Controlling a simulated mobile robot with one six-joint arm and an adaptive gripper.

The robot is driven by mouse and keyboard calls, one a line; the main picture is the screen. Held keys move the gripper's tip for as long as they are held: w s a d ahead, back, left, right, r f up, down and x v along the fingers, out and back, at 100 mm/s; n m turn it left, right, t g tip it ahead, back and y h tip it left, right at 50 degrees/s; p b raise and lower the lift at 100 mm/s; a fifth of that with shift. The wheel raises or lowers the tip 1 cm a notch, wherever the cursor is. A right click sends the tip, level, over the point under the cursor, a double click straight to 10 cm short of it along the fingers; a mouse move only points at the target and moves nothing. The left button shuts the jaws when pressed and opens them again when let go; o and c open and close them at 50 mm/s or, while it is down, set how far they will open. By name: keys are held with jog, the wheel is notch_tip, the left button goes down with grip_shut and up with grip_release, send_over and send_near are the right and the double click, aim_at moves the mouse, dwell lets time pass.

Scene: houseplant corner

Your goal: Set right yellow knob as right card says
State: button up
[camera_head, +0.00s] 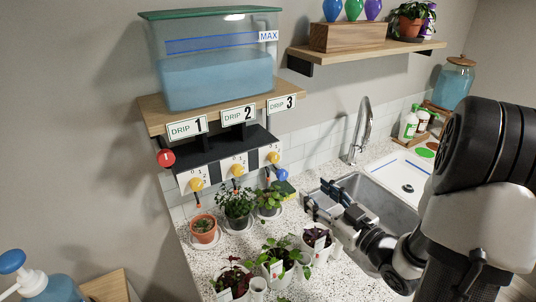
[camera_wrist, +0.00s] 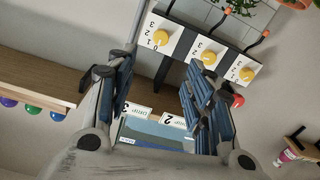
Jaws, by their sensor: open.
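The right yellow knob (camera_head: 274,159) sits on a white dial plate below the DRIP 3 sign (camera_head: 282,104). In the wrist view, which is upside down, this knob (camera_wrist: 160,37) is the leftmost, with numerals around it. The middle yellow knob (camera_head: 237,169) and left yellow knob (camera_head: 196,184) are on the same panel. White cards show at the front pots, the right one (camera_head: 320,243) with unreadable writing. My gripper (camera_head: 318,195) is open and empty over the sink side, right of the panel and apart from it. Its fingers (camera_wrist: 160,72) also show in the wrist view.
A water tank (camera_head: 212,65) stands on the wooden shelf above the panel. A red knob (camera_head: 166,158) is at the panel's left. Several potted plants stand on the counter below. The sink (camera_head: 377,190) and tap (camera_head: 361,130) are at the right.

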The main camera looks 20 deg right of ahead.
aim_at(276, 159)
jog(key=b+x, duration=0.2)
jog(key=x, duration=1.5)
jog(key=shift+w+a+r, duration=0.1)
jog(key=shift+a, duration=0.05)
jog(key=shift+c, duration=0.2)
jog(key=c, duration=1)
